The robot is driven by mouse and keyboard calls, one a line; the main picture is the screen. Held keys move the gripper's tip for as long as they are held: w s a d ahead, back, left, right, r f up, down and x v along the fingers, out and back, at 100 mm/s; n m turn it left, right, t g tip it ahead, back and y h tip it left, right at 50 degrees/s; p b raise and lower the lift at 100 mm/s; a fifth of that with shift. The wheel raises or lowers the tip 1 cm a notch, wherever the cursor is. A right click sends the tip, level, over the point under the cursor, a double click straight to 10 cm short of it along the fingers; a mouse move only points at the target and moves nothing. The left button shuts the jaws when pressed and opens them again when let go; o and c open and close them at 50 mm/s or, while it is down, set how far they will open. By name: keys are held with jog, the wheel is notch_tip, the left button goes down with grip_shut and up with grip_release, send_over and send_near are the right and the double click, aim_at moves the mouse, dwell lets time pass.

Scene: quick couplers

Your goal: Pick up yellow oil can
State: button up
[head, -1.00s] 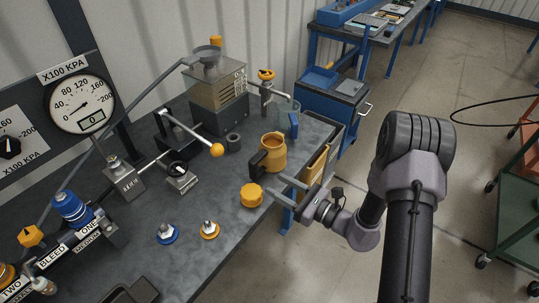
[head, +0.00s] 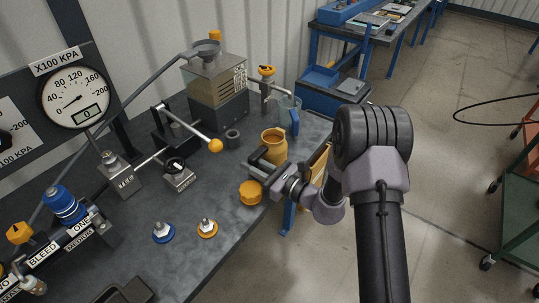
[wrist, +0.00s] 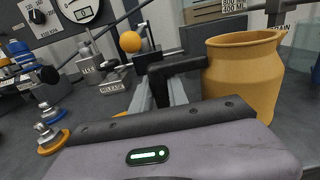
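The yellow oil can (head: 274,147) stands upright near the right edge of the grey workbench, with a black handle on its left side. In the wrist view, the can (wrist: 243,78) fills the right, and its black handle (wrist: 160,70) reaches left in front of my fingers. My gripper (head: 258,166) is at the handle, low over the bench. Its two grey fingers look apart, with part of the handle between them; contact is not clear. The lower finger ends are partly hidden by the gripper body in the wrist view.
A round yellow cap (head: 251,193) sits just in front of my gripper. A lever with an orange ball (head: 215,146) stands to the left. A clear jug with a blue handle (head: 289,115) stands behind the can. Blue and orange couplers (head: 163,232) lie nearer the front.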

aim_at(252, 157)
grip_shut()
dwell(1.0)
jog(key=shift+r, duration=0.3)
notch_tip(252, 157, up, 3)
jog(key=shift+r+p, duration=0.1)
jog(key=shift+p, duration=1.05)
jog(key=s+d+r+p, duration=0.1)
jog(key=s+d+p, duration=0.1)
jog(key=s, duration=1.3)
jog(key=shift+s+d, duration=0.35)
jog(key=shift+s, duration=0.05)
jog(key=shift+r, duration=0.1)
grip_release()
grip_shut()
